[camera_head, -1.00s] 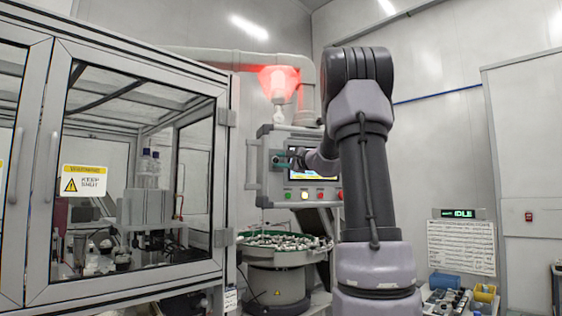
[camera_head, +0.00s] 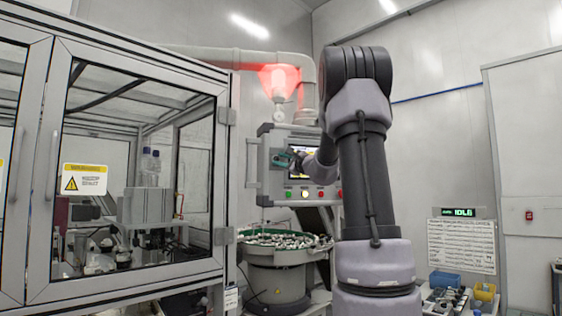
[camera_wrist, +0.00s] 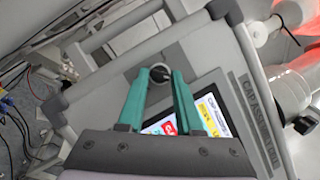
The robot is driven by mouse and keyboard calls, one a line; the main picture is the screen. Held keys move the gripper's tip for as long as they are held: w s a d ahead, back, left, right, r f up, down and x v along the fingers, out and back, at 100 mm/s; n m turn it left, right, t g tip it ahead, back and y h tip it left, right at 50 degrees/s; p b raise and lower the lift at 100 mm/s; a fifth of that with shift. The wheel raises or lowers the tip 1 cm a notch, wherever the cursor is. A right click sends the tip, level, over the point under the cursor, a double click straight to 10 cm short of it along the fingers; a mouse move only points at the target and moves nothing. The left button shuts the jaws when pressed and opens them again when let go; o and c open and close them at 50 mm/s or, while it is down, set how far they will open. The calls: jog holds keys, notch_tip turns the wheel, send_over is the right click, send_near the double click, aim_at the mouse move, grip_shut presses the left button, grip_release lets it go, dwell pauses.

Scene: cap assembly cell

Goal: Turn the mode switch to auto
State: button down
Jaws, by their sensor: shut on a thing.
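The mode switch is a small dark round knob (camera_wrist: 159,73) on the grey face of the control panel (camera_wrist: 190,52). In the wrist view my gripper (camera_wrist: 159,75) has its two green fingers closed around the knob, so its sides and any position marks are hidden. In the head view my gripper (camera_head: 283,159) is at the left part of the control panel (camera_head: 265,150), tilted, and the knob is too small to make out there. I cannot tell from the knob which way it points.
A lit touchscreen (camera_wrist: 190,118) sits beside the knob, partly behind my fingers. Several push buttons (camera_head: 305,194) line the panel below it. A bowl of small parts (camera_head: 285,242) stands under the panel. A glass enclosure (camera_head: 135,170) fills the left. A green display (camera_head: 463,212) reads IDLE.

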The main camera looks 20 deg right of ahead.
jog(key=shift+f, duration=0.1)
jog(key=c, duration=0.6)
grip_release()
jog(key=v, duration=1.1)
jog(key=shift+w, duration=0.1)
